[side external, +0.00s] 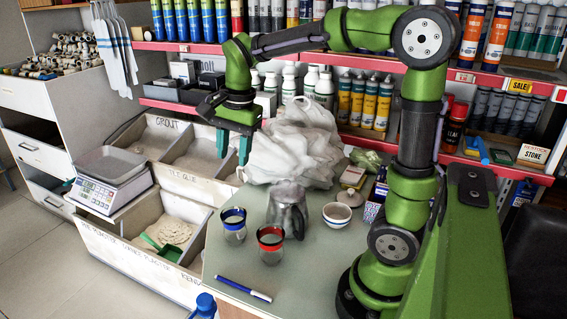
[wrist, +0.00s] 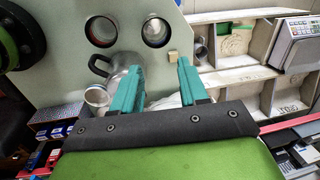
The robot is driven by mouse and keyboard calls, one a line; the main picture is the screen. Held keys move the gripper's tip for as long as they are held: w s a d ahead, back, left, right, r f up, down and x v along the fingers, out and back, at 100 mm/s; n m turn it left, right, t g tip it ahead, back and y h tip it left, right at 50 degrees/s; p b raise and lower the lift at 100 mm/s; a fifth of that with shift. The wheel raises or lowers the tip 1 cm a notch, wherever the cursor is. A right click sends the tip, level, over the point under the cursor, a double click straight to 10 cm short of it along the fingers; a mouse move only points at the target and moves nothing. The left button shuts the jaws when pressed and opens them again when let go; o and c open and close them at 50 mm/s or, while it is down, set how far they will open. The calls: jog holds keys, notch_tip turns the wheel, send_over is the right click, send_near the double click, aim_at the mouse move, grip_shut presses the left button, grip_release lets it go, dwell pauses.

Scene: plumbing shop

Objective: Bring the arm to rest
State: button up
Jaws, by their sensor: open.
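My green arm reaches over the counter (side external: 215,262) from the right. My gripper (side external: 233,148) hangs in the air with its teal fingers pointing down, above the edge of the bins and left of the white plastic bag. In the wrist view the two teal fingers of my gripper (wrist: 162,78) stand apart with nothing between them. A grey metal jug (side external: 287,208) stands on the counter, below and to the right of my gripper; it also shows in the wrist view (wrist: 122,85), partly behind the left finger.
A blue-rimmed glass (side external: 233,227), a red-rimmed glass (side external: 270,247), a small bowl (side external: 337,215) and a blue marker (side external: 244,289) are on the counter. The white bag (side external: 295,150) is bulky beside my gripper. Bins (side external: 180,207), a scale (side external: 108,185) and loaded shelves (side external: 350,68) surround it.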

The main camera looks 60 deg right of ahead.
jog(key=s+a+n+t, duration=0.2)
jog(key=s+a+n, duration=0.2)
jog(key=s+n, duration=0.1)
jog(key=s+a+n+t+y, duration=0.1)
jog(key=s+a+n+t, duration=0.2)
jog(key=s+n, duration=0.3)
jog(key=shift+s+a+r+n+y, duration=0.15)
jog(key=shift+s+a+n+y, duration=0.15)
jog(key=shift+n, duration=0.8)
